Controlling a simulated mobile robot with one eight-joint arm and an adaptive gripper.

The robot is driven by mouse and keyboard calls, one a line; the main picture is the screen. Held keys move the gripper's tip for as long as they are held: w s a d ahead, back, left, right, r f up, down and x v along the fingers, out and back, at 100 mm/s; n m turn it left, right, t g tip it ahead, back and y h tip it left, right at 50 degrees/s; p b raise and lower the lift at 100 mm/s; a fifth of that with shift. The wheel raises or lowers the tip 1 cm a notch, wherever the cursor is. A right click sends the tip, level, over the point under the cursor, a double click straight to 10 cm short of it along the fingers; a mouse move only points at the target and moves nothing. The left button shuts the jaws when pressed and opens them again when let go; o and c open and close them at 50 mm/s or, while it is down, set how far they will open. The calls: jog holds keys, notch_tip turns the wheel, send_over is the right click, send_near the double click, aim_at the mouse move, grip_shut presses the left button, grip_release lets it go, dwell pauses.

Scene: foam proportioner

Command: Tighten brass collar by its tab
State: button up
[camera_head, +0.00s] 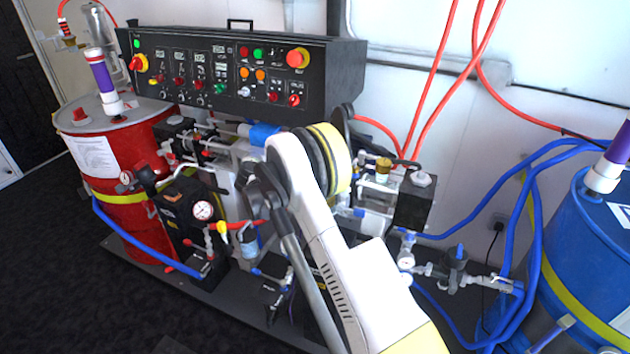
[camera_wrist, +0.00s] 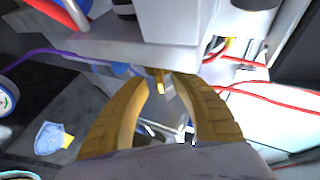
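In the wrist view my gripper (camera_wrist: 164,84) has two tan, ribbed fingers with a gap between their tips. A small brass-coloured tab (camera_wrist: 158,78) hangs below a grey block and shows in line with that gap. I see no finger clearly touching it, and the rest of a collar is hidden there. In the head view a brass-coloured round piece (camera_head: 383,166) sits upright on a fitting right of my arm. I cannot tell whether it is the same part. My gripper is hidden behind my arm in that view.
A black control panel (camera_head: 235,70) stands at the back. A red drum (camera_head: 125,165) is at left and a blue drum (camera_head: 590,265) at right. Blue hoses (camera_head: 530,210) and red hoses hang nearby. In the wrist view the grey block (camera_wrist: 120,45) is close above the fingers.

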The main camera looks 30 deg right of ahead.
jog(key=shift+d, duration=0.25)
grip_shut()
jog(key=shift+a+f, duration=0.1)
jog(key=shift+f, duration=0.05)
